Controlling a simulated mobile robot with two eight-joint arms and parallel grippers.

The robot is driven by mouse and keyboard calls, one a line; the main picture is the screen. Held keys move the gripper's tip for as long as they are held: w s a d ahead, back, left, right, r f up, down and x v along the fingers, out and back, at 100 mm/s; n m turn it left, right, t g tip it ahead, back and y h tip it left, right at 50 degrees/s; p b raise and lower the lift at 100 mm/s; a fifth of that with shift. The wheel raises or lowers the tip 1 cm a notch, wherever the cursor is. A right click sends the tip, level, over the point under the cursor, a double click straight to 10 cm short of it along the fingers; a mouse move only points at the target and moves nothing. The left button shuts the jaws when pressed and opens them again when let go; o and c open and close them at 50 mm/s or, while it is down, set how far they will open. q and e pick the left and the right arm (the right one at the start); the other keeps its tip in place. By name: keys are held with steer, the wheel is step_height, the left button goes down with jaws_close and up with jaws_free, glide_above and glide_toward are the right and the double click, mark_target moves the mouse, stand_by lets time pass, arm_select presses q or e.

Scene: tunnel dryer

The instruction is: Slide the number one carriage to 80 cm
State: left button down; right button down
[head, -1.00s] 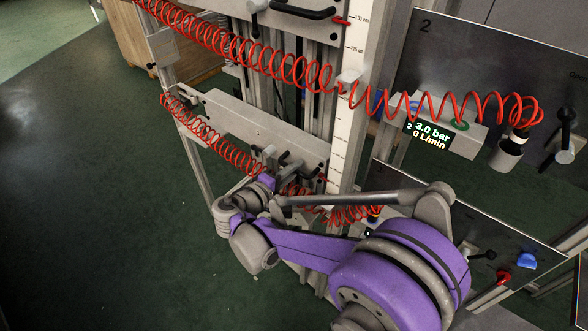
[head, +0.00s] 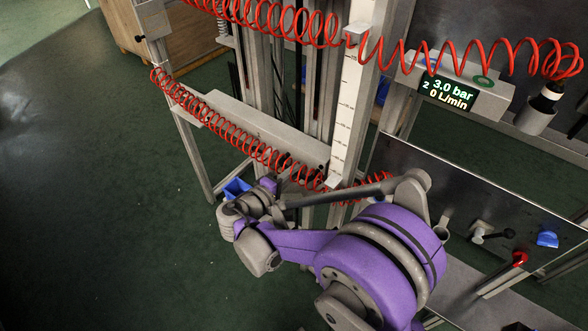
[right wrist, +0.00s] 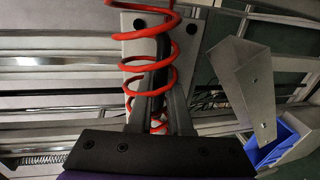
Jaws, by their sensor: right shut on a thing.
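The number one carriage (head: 230,118) is a grey horizontal bar between the uprights in the head view, left of the white scale (head: 345,105). The scale figures beside it are too small to read. In the right wrist view, its grey plate (right wrist: 137,45) is close, with a dark handle (right wrist: 164,45) on it. My right gripper (right wrist: 162,80) is shut on this handle. In the head view, the right gripper (head: 272,186) is partly hidden by a red coiled hose (head: 235,130) hanging across the carriage. My left gripper is not in view.
A second red coil (head: 400,55) crosses above to a box with a 3.0 bar, 0 L/min display (head: 450,92). A dark panel (head: 455,200) with knobs stands at right. A blue bin (head: 236,188) is low behind my wrist. Green floor is clear at left.

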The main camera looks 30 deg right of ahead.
steer(key=c, duration=0.8)
jaws_free()
steer(key=shift+f, duration=0.3)
steer(key=shift+c, duration=0.2)
steer(key=shift+r, duration=0.1)
steer(key=p+v, duration=0.1)
steer(key=v, duration=1)
steer(key=shift+d, duration=0.1)
